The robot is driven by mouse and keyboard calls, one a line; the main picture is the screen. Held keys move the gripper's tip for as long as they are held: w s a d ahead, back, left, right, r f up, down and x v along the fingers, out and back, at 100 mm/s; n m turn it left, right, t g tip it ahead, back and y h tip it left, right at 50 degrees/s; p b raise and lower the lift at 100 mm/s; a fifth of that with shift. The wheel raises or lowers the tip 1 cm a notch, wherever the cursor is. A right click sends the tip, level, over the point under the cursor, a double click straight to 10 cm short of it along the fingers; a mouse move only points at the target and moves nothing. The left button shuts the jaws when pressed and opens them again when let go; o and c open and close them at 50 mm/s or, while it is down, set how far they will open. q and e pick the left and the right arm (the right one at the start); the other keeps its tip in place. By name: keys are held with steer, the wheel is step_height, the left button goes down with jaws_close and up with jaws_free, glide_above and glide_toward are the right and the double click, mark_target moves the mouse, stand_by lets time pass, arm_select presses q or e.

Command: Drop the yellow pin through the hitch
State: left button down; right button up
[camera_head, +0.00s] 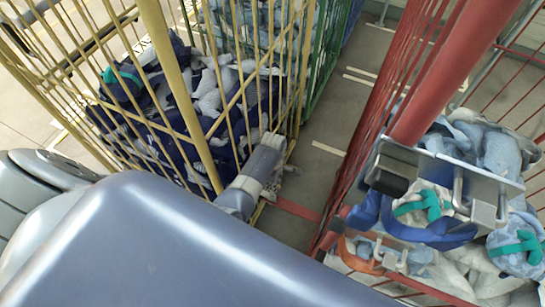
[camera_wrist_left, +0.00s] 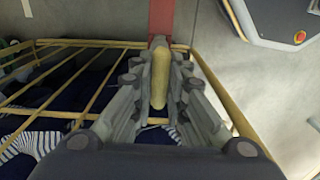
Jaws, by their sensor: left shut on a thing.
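My left gripper (camera_head: 273,172) is low at the near right corner of the yellow wire cart (camera_head: 178,90). In the left wrist view its two fingers (camera_wrist_left: 160,100) are shut on the yellow pin (camera_wrist_left: 159,75), which lies between them along the view. A red bar (camera_head: 297,208) lies low between the yellow cart and the red cart (camera_head: 385,100). It also shows in the left wrist view (camera_wrist_left: 161,16), just beyond the pin's far end. The hole of the hitch is hidden, and I cannot tell whether the pin touches it. My right gripper is not in view.
The yellow cart holds dark blue and striped bags (camera_head: 150,95). A metal bracket (camera_head: 450,178) on the red cart has blue bags (camera_head: 490,150) around it. A green cart (camera_head: 325,50) stands behind. A strip of bare floor (camera_head: 325,130) runs between the carts.

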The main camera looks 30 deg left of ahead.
mark_target(273, 195)
arm_select(q)
steer(key=shift+f+b, duration=1.2)
steer(key=shift+f, duration=0.3)
steer(key=shift+f+b, duration=1.7)
steer(key=shift+f, duration=0.35)
steer(key=c, duration=1.5)
jaws_free()
steer(key=shift+r, duration=0.1)
steer(key=shift+r, duration=3.7)
